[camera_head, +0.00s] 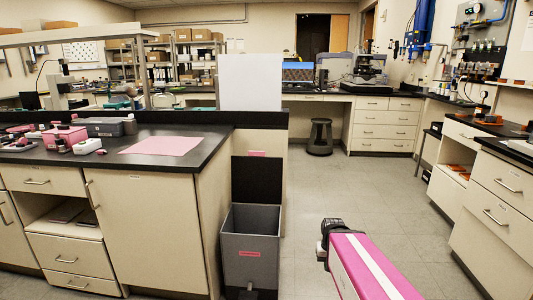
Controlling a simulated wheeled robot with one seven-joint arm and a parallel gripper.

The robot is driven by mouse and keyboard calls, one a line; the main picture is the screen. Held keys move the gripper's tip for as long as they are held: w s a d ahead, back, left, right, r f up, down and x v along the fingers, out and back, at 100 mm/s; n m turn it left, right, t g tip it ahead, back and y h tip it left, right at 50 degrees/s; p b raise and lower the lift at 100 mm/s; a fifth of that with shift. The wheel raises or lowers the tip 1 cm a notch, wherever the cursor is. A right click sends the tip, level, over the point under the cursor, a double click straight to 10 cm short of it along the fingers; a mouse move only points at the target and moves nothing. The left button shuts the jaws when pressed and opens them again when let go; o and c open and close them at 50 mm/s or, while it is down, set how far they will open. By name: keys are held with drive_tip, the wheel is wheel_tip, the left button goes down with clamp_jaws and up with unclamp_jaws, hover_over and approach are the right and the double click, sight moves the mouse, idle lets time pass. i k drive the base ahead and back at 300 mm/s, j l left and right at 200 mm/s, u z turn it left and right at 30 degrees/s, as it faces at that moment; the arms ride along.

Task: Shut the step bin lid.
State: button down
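The step bin (250,252) is a grey box on the floor against the end of the left bench, with a red label on its front and a dark pedal at its foot. Its dark lid (257,181) stands upright at the back of the rim, so the bin is open. My pink, white-striped arm reaches in from the lower right. Its dark end, where my gripper (330,234) seems to be, is right of the bin and apart from it. The fingers cannot be made out.
The left bench (215,150) has a black top with a pink mat (163,145) and small items. Drawer cabinets (497,205) line the right side. The grey floor between is clear.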

sight(255, 178)
drive_tip(key=i+l+u, duration=0.25)
drive_tip(key=l, duration=0.4)
drive_tip(key=i+l+u, duration=0.1)
drive_tip(key=i+l, duration=0.15)
drive_tip(key=l, duration=0.15)
drive_tip(key=i+l+u, duration=0.1)
drive_tip(key=l, duration=0.25)
drive_tip(key=i, duration=0.05)
